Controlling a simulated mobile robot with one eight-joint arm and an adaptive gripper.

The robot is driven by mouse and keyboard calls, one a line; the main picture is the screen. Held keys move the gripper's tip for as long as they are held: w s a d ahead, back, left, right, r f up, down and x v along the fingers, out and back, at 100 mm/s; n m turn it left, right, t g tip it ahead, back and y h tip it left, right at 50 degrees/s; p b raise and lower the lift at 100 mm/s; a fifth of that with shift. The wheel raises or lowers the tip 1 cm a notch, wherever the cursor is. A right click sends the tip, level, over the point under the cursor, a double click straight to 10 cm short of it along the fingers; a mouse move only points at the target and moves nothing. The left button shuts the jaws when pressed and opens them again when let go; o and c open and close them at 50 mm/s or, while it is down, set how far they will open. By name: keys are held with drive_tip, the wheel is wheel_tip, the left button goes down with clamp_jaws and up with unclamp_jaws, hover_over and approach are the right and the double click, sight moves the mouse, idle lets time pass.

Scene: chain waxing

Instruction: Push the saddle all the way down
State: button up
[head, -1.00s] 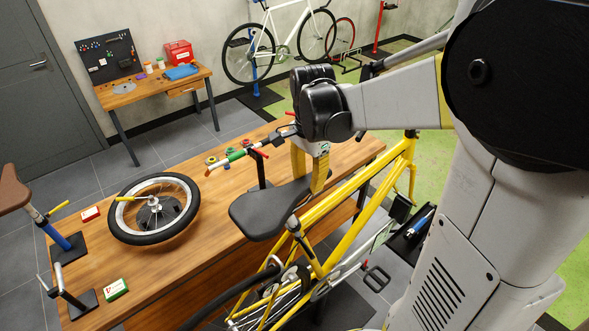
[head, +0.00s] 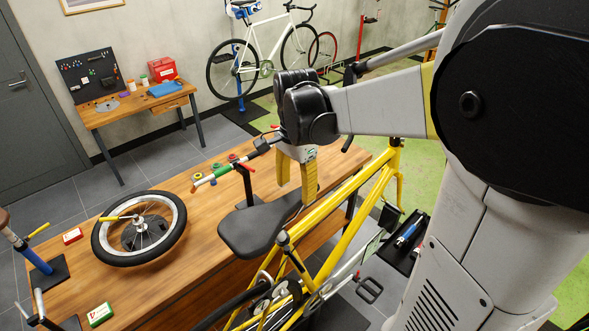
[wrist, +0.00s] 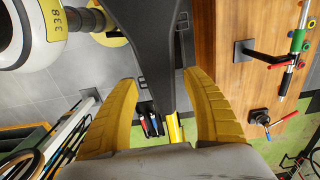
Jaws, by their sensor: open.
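The black saddle (head: 258,228) sits on the yellow bicycle (head: 330,210) in the head view, with its nose toward my gripper. My gripper (head: 297,190) points down over the nose end of the saddle, its yellow fingers apart. In the wrist view my gripper (wrist: 165,115) is open, and the narrow part of the saddle (wrist: 148,50) shows between its two fingers. I cannot tell whether the fingers touch the saddle. The seat post (head: 285,240) is partly seen below the saddle, and its depth in the frame is hard to judge.
The wooden workbench (head: 170,285) stands beside the bicycle, bearing a wheel (head: 140,230) and a bar on a stand with coloured grips (head: 215,176). A tool tray (head: 404,245) lies on the floor at right. A second bench (head: 130,112) stands by the wall.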

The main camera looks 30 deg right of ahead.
wheel_tip(320, 180, up, 10)
drive_tip(key=shift+f, duration=0.2)
idle(0.4)
